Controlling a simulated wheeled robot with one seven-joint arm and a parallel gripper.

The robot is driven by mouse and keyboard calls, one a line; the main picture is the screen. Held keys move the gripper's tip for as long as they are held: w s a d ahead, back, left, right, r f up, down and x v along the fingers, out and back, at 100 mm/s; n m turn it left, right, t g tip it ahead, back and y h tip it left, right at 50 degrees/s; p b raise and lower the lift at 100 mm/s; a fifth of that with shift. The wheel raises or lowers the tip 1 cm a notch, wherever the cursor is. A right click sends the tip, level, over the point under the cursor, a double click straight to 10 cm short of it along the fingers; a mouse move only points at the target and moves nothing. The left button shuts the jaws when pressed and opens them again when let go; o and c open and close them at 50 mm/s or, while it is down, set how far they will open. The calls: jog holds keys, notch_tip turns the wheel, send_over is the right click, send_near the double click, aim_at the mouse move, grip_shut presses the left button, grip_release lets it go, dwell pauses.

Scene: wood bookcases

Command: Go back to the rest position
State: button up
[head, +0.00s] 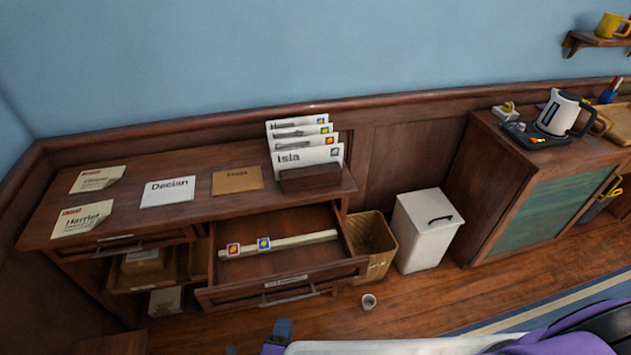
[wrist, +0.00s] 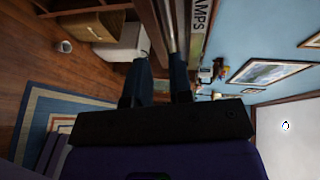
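My gripper (wrist: 160,70) is open in the wrist view, with two dark blue fingers apart and nothing between them. In the head view one blue finger shows at the bottom edge, just in front of the pulled-out drawer (head: 330,272). The drawer's metal handle (head: 290,297) shows beyond the fingertips in the wrist view (wrist: 171,25), beside the label reading "AMPS". I cannot tell how close the fingers are to the handle. Inside the drawer lies a pale strip (head: 300,240) with two small stamps near its left end.
The desk top (head: 225,203) holds several envelopes and a wooden letter rack (head: 310,178) with letters. A cabinet (head: 535,205) bears a kettle (head: 557,115).

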jog(key=w+d+r+m+g+h, duration=0.25)
jog(key=w+r+m+g, duration=0.2)
jog(key=r+m, duration=0.45)
jog(key=w+d+r+m+g+h, duration=0.2)
jog(key=w+r+m+g+h, duration=0.15)
jog(key=w+r+m, duration=0.55)
jog(key=w+d+r+m+g+y, duration=0.1)
jog(key=d+r+m+g, duration=0.2)
jog(key=d+r+m, duration=0.45)
jog(key=w+d+r+m+g, duration=0.1)
jog(key=d+r+m+g, duration=0.2)
jog(key=r, duration=0.7)
jog(key=s+d+r+m+y, duration=0.2)
jog(key=d+r+m, duration=0.4)
jog(key=d+r, duration=0.15)
jog(key=s+d+r+m+y, duration=0.3)
jog(key=d+r+m, duration=0.4)
jog(key=d, duration=0.1)
jog(key=s+d+r+m+t+y, duration=0.2)
jog(key=s+d+r+m, duration=0.5)
jog(key=s+m, duration=0.4)
jog(key=shift+d+r+t+y, duration=0.2)
jog(key=shift+r+t+y, duration=0.2)
jog(key=shift+t, duration=0.5)
dwell(0.9)
